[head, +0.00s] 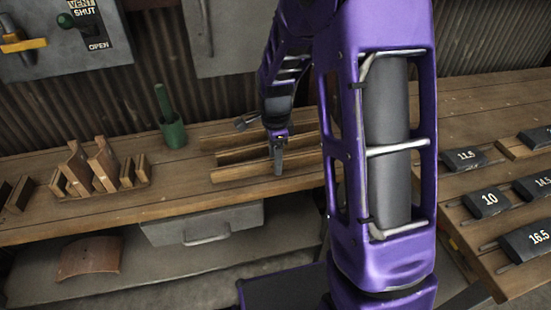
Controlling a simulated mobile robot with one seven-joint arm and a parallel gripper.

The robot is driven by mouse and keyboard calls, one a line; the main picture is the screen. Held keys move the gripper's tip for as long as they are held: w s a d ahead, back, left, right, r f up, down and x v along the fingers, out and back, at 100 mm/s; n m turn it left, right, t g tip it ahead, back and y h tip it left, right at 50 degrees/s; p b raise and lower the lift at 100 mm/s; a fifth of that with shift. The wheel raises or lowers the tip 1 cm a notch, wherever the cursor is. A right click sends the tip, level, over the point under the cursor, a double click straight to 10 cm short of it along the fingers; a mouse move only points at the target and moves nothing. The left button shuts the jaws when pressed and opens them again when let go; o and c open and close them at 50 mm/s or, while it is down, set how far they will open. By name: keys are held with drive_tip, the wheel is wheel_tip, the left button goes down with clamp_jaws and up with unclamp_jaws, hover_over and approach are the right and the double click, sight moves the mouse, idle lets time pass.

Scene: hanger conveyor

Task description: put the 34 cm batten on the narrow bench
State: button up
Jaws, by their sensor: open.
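Several wooden battens of differing lengths lie side by side on the wooden bench (110,216) against the back wall. The front batten (240,171) and a darker one behind it (240,154) show best. No length marks are readable, so I cannot tell which is the 34 cm one. My gripper (279,168) is open and points down over the right part of the battens. Its fingertips overlap the front battens in the picture; I cannot tell whether they touch. My purple arm hides part of the bench. I cannot tell which surface is the narrow bench.
A green cup with a green rod (173,132) stands left of the battens. A rack of upright wooden pieces (100,168) is further left. Black numbered blocks (487,202) lie on the right-hand bench (465,240). A grey drawer (203,224) hangs beneath the back bench.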

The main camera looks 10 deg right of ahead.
wheel_tip(320, 180, up, 12)
drive_tip(key=p, duration=0.2)
idle(0.4)
